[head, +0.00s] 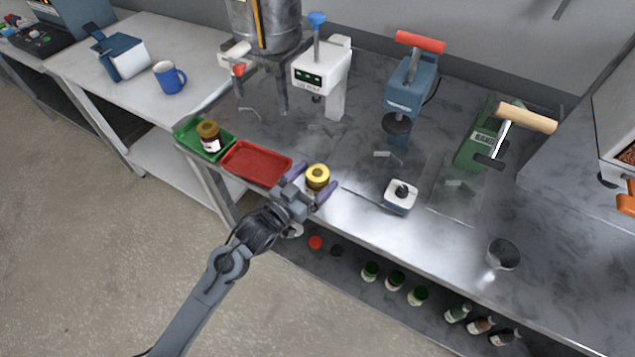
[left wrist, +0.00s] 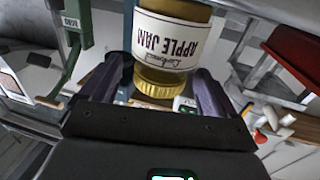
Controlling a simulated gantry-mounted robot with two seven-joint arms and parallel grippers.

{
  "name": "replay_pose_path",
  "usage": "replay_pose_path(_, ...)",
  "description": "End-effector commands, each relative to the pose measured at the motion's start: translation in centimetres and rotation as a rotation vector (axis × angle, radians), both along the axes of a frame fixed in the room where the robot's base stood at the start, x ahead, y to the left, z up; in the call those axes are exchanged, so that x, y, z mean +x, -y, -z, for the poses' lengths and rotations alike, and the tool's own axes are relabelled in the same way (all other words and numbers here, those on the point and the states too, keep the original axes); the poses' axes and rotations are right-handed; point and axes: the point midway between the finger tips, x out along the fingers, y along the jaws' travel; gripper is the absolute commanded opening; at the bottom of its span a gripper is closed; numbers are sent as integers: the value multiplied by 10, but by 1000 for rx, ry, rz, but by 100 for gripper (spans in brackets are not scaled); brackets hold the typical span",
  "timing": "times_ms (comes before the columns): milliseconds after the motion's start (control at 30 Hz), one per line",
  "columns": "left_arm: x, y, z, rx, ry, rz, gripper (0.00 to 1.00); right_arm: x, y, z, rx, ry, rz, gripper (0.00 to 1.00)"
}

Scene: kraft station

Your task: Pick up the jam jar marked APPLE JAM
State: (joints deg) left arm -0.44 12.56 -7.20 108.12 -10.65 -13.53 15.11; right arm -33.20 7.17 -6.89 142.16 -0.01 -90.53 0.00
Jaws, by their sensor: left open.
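The jam jar marked APPLE JAM (left wrist: 165,40) shows large in the left wrist view, upside down there, with a white label and a gold lid. In the head view this yellow-lidded jar (head: 318,174) stands near the front edge of the steel bench, right of the red tray. My left gripper (head: 311,184) is open, with one finger on each side of the jar. In the left wrist view the jar sits between the two dark fingers (left wrist: 163,85). I cannot tell whether either finger touches it. My right gripper is not in view.
A dark jar (head: 209,138) stands in the green tray (head: 187,136), left of the red tray (head: 255,164). A small white scale-like device (head: 399,200) and a metal cup (head: 502,253) stand to the right. Presses line the back. Several bottles stand on the lower shelf.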

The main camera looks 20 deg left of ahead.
Motion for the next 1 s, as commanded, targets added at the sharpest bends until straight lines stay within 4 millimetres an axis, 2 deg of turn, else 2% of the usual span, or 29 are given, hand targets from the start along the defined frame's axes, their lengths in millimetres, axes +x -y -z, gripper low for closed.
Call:
replay_pose_path(100,16,5,-3,-1,1,0,90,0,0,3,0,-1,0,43)
replay_pose_path(233,27,8,-3,0,0,0,90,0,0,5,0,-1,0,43)
replay_pose_path(533,30,9,-2,1,-1,0,90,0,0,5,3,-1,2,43)
replay_pose_path(1000,29,9,-2,0,0,0,19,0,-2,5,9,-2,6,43)
